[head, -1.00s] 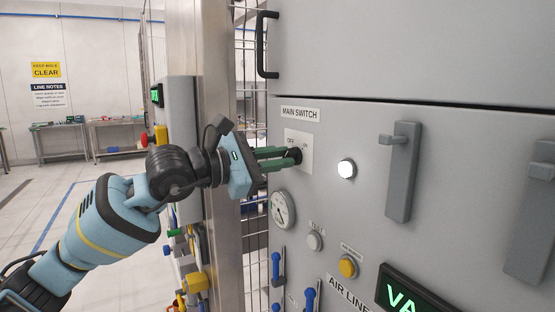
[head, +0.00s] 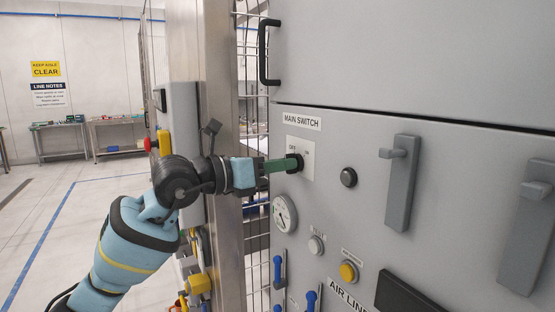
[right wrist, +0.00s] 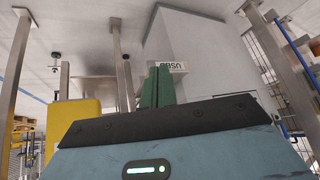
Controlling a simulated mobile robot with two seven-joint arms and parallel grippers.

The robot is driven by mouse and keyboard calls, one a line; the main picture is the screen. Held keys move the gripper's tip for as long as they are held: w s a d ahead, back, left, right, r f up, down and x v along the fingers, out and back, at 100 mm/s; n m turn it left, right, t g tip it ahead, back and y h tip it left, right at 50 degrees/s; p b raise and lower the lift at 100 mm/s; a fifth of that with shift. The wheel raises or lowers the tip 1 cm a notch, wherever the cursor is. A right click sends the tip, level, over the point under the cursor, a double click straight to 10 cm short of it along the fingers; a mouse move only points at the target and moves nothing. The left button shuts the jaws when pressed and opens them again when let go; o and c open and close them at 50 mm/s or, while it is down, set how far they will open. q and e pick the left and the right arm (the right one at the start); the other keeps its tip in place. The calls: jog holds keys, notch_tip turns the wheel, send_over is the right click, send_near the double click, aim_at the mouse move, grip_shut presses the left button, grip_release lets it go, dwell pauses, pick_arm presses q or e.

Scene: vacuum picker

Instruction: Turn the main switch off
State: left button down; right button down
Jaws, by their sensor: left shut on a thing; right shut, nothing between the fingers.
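The main switch (head: 297,163) is a dark rotary knob on a white plate (head: 308,158) under the "MAIN SWITCH" label (head: 302,121) on the grey cabinet. My left gripper (head: 290,164) is shut on the knob, its green fingers reaching in from the left. The fingers hide part of the knob and its exact pointing is hard to tell. The round lamp (head: 348,177) beside the plate is dark, and the display (head: 402,293) at the lower right is blank. My right gripper (right wrist: 158,88) shows in the right wrist view, its green fingers together and empty, away from the switch.
A gauge (head: 284,213), a yellow button (head: 348,271) and blue levers (head: 277,270) sit below the switch. Grey handles (head: 403,183) stick out at the right. A metal post (head: 220,90) stands close behind my left arm.

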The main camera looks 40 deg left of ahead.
pick_arm(q)
jog(key=n+p, duration=0.4)
jog(key=n, duration=0.2)
jog(key=shift+r, duration=0.1)
pick_arm(e)
jog(key=shift+t, duration=0.3)
jog(key=r, duration=0.1)
jog(key=w+r, duration=0.1)
jog(key=r, duration=0.3)
jog(key=shift+w+d, duration=0.1)
jog(key=shift+w, duration=0.3)
pick_arm(q)
jog(key=shift+n, duration=0.3)
pick_arm(e)
jog(key=shift+w+d, duration=0.1)
pick_arm(q)
jog(key=c, duration=1.6)
grip_release()
jog(key=shift+o, duration=1)
pick_arm(e)
jog(key=shift+w+r, duration=0.2)
jog(key=shift+w, duration=0.15)
